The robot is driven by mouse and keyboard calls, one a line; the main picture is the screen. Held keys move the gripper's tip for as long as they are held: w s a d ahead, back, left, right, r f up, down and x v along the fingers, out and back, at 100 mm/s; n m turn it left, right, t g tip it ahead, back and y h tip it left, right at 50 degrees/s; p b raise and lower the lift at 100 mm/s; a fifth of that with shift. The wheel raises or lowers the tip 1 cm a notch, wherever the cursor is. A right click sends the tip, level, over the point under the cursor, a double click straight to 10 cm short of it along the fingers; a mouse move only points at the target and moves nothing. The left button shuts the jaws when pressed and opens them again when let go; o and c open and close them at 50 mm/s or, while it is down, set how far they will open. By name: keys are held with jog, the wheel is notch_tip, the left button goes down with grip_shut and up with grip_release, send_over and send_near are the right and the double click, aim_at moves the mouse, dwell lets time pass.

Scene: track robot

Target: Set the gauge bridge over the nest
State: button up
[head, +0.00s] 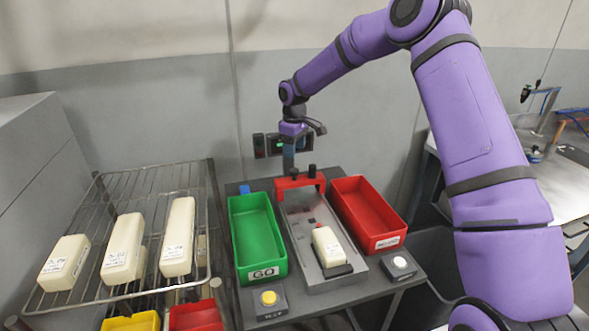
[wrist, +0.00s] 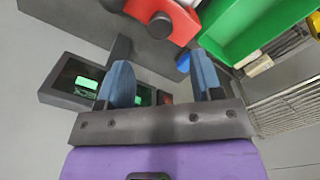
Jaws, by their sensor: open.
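The red gauge bridge (head: 300,183), with black knobs on top, stands across the far end of the long grey fixture (head: 299,222). A cream block (head: 327,245) lies in the near end of that fixture, over a dark part that I take for the nest (head: 338,270). The bridge is apart from the block. My gripper (head: 288,172) is at the far end, close to the bridge. In the wrist view my gripper (wrist: 165,78) is open, with nothing between its blue fingers. The red bridge (wrist: 185,22) and a black knob show just beyond the fingertips.
A green GO bin (head: 237,237) stands left of the fixture and a red bin (head: 374,190) right. Yellow (head: 268,298) and white (head: 400,262) buttons sit in front. Cream blocks lie on a wire rack (head: 82,287) at left. A wall panel (wrist: 80,82) is near my fingers.

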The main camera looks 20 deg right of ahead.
aim_at(294, 170)
notch_tip(294, 170, down, 8)
jog(key=shift+f, duration=0.25)
grip_shut()
jog(key=s, duration=2.2)
jog(key=shift+s, duration=0.25)
grip_release()
jog(key=shift+s, duration=0.1)
jog(key=shift+r, duration=0.1)
